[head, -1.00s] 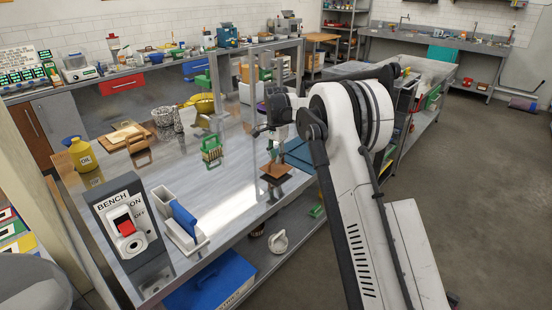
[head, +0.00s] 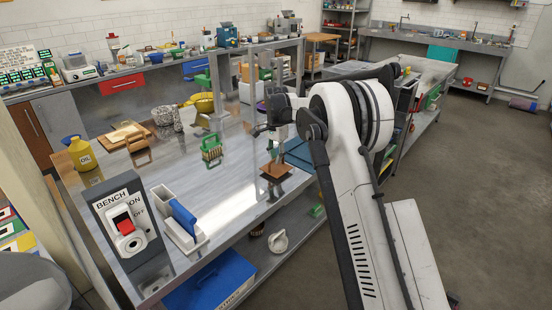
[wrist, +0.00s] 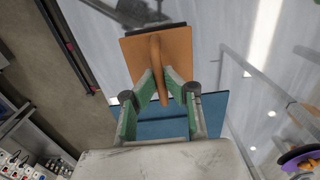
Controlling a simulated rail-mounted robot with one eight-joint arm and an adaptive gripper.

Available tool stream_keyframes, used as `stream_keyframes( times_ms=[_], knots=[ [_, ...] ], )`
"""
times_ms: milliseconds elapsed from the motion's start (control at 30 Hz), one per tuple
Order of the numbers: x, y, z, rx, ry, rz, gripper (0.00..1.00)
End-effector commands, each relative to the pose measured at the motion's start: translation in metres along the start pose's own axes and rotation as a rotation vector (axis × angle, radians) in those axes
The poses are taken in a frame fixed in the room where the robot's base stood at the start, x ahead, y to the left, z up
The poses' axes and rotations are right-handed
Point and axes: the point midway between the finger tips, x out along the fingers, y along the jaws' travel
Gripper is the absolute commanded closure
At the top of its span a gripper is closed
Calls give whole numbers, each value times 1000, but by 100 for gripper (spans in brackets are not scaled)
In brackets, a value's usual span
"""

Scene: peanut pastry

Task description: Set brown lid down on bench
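The brown lid (head: 275,170) is a flat square with an upright bar handle, over the right part of the metal bench (head: 185,190). My gripper (head: 275,150) is above it. In the wrist view, the green-padded fingers of my gripper (wrist: 160,76) close in on both sides of the handle of the lid (wrist: 174,48); they look shut on it. A dark band shows along the lid's far edge. I cannot tell for sure whether the lid touches the bench or hangs just above it.
A blue mat or panel (head: 298,153) lies beside the lid, also in the wrist view (wrist: 165,128). A metal frame (head: 250,55) rises behind. The bench front left of the lid has clear room.

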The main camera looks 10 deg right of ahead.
Motion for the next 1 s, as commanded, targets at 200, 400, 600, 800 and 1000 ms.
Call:
stream_keyframes(
  times_ms=[200,400,600,800,1000],
  knots=[
    [0,0,0,0,0,0,100],
    [2,0,0,0,0,0,100],
    [2,0,0,0,0,0,82],
    [2,0,0,0,0,0,73],
    [2,0,0,0,0,0,53]
  ],
)
